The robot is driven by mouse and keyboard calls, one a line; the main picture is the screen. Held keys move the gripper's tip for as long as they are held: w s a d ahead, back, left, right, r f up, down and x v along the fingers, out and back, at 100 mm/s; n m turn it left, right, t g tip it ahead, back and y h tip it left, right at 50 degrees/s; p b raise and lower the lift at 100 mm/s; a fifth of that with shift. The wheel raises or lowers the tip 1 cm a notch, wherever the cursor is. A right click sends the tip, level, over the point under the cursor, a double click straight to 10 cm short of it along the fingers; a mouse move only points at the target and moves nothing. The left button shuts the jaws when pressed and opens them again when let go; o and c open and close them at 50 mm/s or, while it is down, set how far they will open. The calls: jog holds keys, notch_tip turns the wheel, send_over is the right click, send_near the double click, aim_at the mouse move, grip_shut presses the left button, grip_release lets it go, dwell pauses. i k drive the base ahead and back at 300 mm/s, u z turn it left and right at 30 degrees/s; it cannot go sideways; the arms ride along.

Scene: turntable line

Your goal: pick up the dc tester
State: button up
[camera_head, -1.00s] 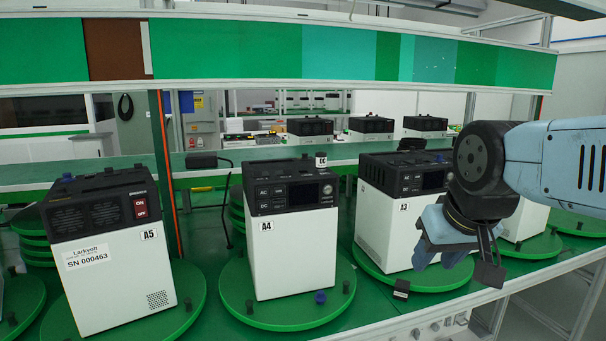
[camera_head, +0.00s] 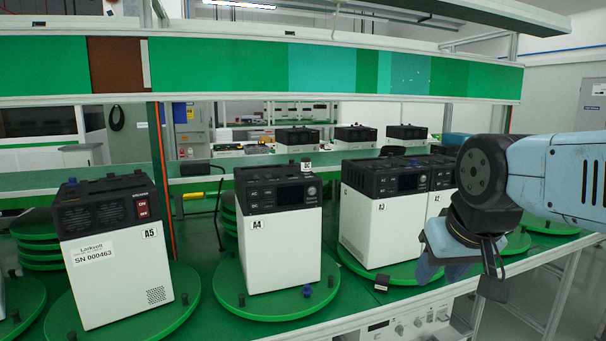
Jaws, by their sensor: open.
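A small white block with a dark label (camera_head: 306,165), possibly the dc tester, is at the top back edge of unit A4 (camera_head: 284,240). Its lettering is too small to read surely. A small black block (camera_head: 381,283) with faint marking stands on the green turntable rim (camera_head: 408,276) in front of unit A3 (camera_head: 378,230). I cannot tell for certain which block is the dc tester. My gripper (camera_head: 445,270) hangs on the right, jaws pointing down, in front of the units right of A3. It is open and appears empty, apart from both blocks.
White units with black tops stand on green turntables along the bench. Unit A5 (camera_head: 113,260) stands on the left, with stacked green discs (camera_head: 36,245) behind it. A shelf with a green panel (camera_head: 220,68) runs above. Green bench shows between the turntables.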

aim_at(306, 162)
jog(key=z, duration=0.05)
jog(key=i, duration=0.95)
jog(key=u, duration=0.05)
